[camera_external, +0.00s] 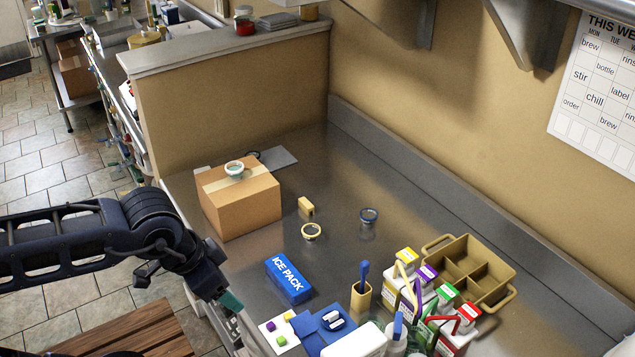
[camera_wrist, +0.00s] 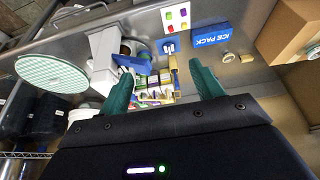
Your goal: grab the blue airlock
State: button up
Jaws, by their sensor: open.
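A small clear piece with a dark blue ring (camera_external: 369,215), which looks like the blue airlock, stands on the steel counter right of the middle in the external view. I cannot make it out in the wrist view; my right finger may hide it. My gripper (camera_external: 232,302) is low at the left front edge of the counter, well away from it. In the wrist view its two green fingers (camera_wrist: 163,92) are spread wide with nothing between them. A similar piece with a tan ring (camera_external: 311,231) stands left of the blue one.
A cardboard box (camera_external: 240,202) with a pale-ringed piece (camera_external: 235,168) on top stands at the back left. A blue ice pack (camera_external: 288,279), a small tan block (camera_external: 306,206), several coloured-capped cartons (camera_external: 408,258) and a tan divided caddy (camera_external: 470,249) surround the clear middle.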

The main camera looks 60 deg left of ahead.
jog(key=shift+o, duration=0.3)
jog(key=w+a+r+m+g, duration=0.1)
jog(key=w+r+m, duration=0.1)
jog(key=w, duration=0.5)
jog(key=w+a+r+m, duration=0.1)
jog(key=w+r, duration=0.1)
jog(key=w, duration=0.6)
jog(key=m+g+h, duration=0.1)
jog(key=m+h, duration=0.3)
jog(key=m, duration=0.5)
send_over(369, 216)
jog(key=s+a, duration=0.2)
jog(key=s, duration=0.2)
notch_tip(369, 216, down, 26)
jog(key=x, duration=1)
jog(key=shift+w+d, duration=0.1)
jog(key=shift+w, duration=0.1)
jog(key=shift+r, duration=0.1)
jog(key=c, duration=1)
